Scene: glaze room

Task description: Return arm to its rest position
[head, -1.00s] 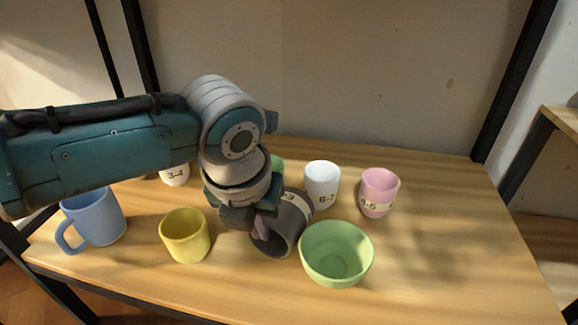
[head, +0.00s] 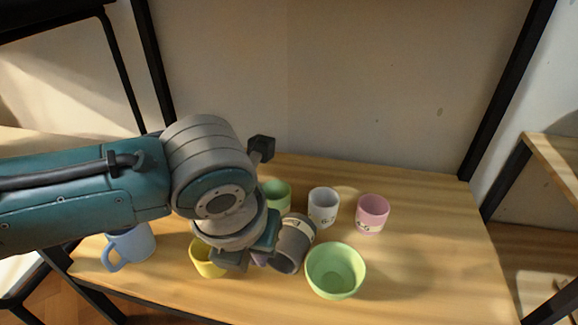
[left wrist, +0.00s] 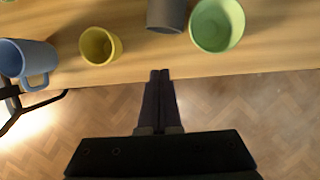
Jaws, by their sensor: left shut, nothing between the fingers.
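My left arm comes in from the left in the head view, and its left gripper (head: 258,259) points down near the front of the wooden shelf (head: 440,285). The gripper also shows in the left wrist view (left wrist: 160,73), its two fingers together and empty, by the shelf's front edge in that picture. A grey cup with a pale label band (head: 294,240) lies tipped on its side beside the gripper in the head view; it is also in the left wrist view (left wrist: 166,14). My right gripper is not in view.
A yellow cup (head: 203,262), partly hidden by my arm, and a blue mug (head: 132,246) stand left. A green bowl (head: 335,272) stands right of the grey cup. Green (head: 278,194), white (head: 323,208) and pink (head: 372,214) cups stand behind. Black posts (head: 505,90) frame the shelf.

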